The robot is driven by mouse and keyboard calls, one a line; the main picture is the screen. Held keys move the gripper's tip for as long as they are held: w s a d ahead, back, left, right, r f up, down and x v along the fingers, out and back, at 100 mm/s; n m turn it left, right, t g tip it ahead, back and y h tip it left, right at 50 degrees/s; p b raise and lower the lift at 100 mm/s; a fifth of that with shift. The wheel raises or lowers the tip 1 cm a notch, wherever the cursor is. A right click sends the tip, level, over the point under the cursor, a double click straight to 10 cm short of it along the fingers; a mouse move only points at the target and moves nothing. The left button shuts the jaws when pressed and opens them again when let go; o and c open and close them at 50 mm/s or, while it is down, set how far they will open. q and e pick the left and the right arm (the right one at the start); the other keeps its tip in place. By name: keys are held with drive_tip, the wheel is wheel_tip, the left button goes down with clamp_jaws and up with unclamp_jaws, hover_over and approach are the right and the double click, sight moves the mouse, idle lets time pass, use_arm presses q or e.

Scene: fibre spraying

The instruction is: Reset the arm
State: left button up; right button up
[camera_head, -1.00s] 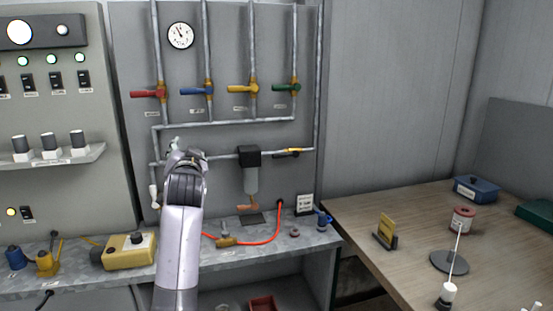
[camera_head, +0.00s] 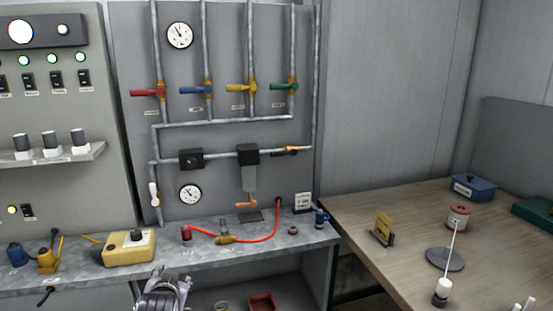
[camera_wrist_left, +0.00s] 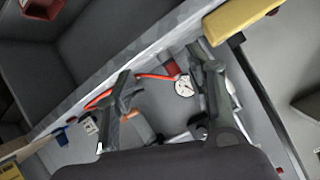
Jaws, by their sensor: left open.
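My left gripper (camera_head: 171,279) is low at the bottom edge of the head view, in front of the grey bench (camera_head: 75,272) and below its top. In the left wrist view its two fingers (camera_wrist_left: 163,85) stand wide apart with nothing between them. Beyond them the wrist view shows the wall panel, a red hose and a round gauge (camera_wrist_left: 184,86), tilted. My right gripper is not in view.
On the bench are a yellow box (camera_head: 128,250), a red hose (camera_head: 262,239) and small fittings. Behind it stands a pipe panel with coloured valves (camera_head: 147,93). A wooden table (camera_head: 350,215) with a rod on a round base is at right.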

use_arm(q)
drive_tip(key=s+d+f+g+h, duration=0.1)
drive_tip(key=s+d+f+g, duration=0.15)
drive_tip(key=s+f, duration=0.7)
drive_tip(key=s+d+f+g+h, duration=0.1)
drive_tip(key=s+f+g, duration=0.15)
drive_tip(key=s, duration=1.35)
drive_tip(key=s+d+f+g+h, duration=0.25)
drive_tip(key=s+f, duration=0.25)
drive_tip(key=s, duration=0.7)
wheel_tip(320, 180, down, 25)
drive_tip(key=s+g, duration=0.1)
drive_tip(key=g, duration=0.1)
drive_tip(key=s+a+f, duration=0.2)
drive_tip(key=s+f, duration=0.6)
drive_tip(key=s+a+f+m+g+y, duration=0.1)
drive_tip(key=s+a+f, duration=0.1)
drive_tip(key=s+f, duration=0.6)
drive_tip(key=shift+s+f, duration=0.25)
drive_tip(key=shift+s, duration=0.4)
idle(0.8)
